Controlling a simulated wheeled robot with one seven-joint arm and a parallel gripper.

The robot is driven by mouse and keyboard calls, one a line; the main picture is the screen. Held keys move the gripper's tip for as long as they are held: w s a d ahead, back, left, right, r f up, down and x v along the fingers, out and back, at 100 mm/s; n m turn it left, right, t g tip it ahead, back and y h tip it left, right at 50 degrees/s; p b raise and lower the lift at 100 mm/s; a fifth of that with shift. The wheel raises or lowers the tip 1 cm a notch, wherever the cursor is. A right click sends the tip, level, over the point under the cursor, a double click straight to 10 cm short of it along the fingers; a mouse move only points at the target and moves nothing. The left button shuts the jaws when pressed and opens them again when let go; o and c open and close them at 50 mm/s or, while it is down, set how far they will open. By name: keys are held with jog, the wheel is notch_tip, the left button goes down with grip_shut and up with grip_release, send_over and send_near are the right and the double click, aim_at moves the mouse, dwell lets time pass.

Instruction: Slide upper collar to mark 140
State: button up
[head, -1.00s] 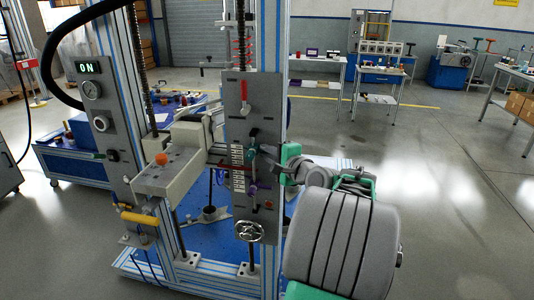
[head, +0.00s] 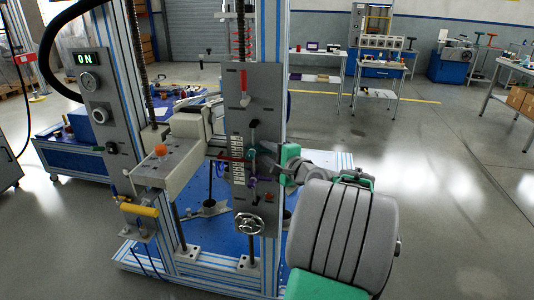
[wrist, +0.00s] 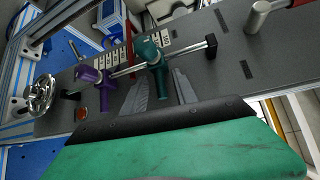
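The upper collar (wrist: 150,52) is teal and sits on a thin metal rod on the grey panel (head: 264,88), beside a white marked scale (wrist: 112,62). It also shows in the head view (head: 252,153). A purple lower collar (wrist: 94,80) sits further down the rod and shows in the head view (head: 253,182).
A black stop block (wrist: 210,43) holds the rod's upper end. A red lever (head: 245,92) is higher on the panel. A handwheel (head: 249,224) and an orange button (head: 268,197) are lower. Open floor lies to the right.

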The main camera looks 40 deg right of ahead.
jog(key=shift+s, duration=0.1)
jog(key=s+r, duration=0.1)
jog(key=s, duration=0.6)
jog(key=shift+s+a, duration=0.25)
jog(key=shift+a, duration=0.2)
jog(key=w+a+f+n+g+y+p, duration=0.15)
jog(key=a+n+g+p, duration=0.35)
jog(key=a, duration=0.6)
jog(key=w+a+f+n+g+y+p, duration=0.1)
jog(key=w+a+n+g+y+p, duration=0.15)
jog(key=a+n, duration=0.6)
jog(key=s+a+n+g+h+p, duration=0.2)
jog(key=s+a+n+g+p, duration=0.2)
jog(key=s+a, duration=1)
jog(key=n+g, duration=0.1)
jog(key=n, duration=0.2)
jog(key=shift+s+a+f+n+p, duration=0.25)
jog(key=shift+a+f+n+p, duration=0.05)
jog(key=shift+n+p, duration=0.1)
